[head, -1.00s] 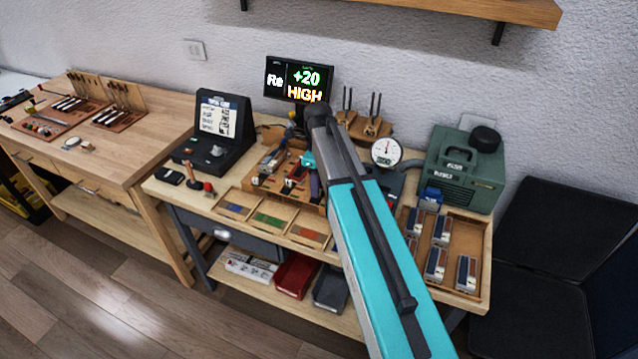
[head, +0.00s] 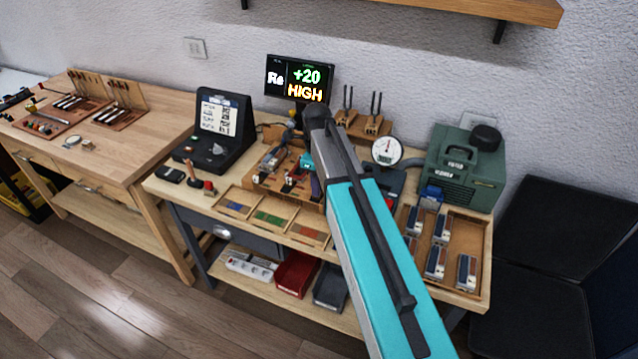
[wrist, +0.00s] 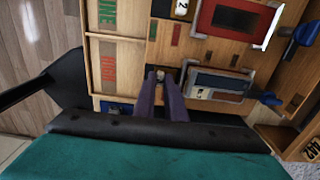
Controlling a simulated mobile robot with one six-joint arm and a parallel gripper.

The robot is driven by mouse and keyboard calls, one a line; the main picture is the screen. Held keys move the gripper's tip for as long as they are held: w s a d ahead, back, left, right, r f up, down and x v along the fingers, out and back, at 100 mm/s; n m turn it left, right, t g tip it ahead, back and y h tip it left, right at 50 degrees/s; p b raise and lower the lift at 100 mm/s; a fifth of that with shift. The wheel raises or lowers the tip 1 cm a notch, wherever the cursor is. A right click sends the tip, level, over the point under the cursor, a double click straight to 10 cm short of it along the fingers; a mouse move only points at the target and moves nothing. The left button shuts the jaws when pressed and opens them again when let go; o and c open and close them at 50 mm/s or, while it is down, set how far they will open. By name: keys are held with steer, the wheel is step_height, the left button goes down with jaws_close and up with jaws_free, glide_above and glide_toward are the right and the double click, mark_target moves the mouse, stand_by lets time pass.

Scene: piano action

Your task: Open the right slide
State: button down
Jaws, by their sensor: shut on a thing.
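A wooden fixture (head: 262,182) stands on the bench. In the wrist view it carries a red-framed piece (wrist: 232,20) and, nearer my gripper, a metal-framed block with blue and red parts (wrist: 222,84), which appears to be the right slide. My gripper (wrist: 160,74) has its purple fingers close together beside this block's front end. They are shut on a small knob-like part, mostly hidden between the tips. I cannot tell how far the slide is open. In the head view my arm covers much of the fixture's right side.
A display (head: 300,78) reads +20 HIGH. A dial gauge (head: 387,150) and a green machine (head: 460,168) stand to the right. A tray (head: 466,222) holds several reed blocks. Shallow compartments (head: 268,219) lie in front of the fixture.

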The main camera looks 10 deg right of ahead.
steer(key=shift+s+a, duration=0.75)
steer(key=shift+s, duration=0.3)
steer(key=c, duration=1.8)
jaws_free()
steer(key=shift+s+a, duration=0.1)
steer(key=shift+r, duration=0.1)
steer(key=shift+r+b, duration=0.3)
steer(key=shift+r, duration=0.45)
step_height(320, 180, up, 12)
steer(key=b, duration=0.2)
steer(key=shift+b, duration=0.4)
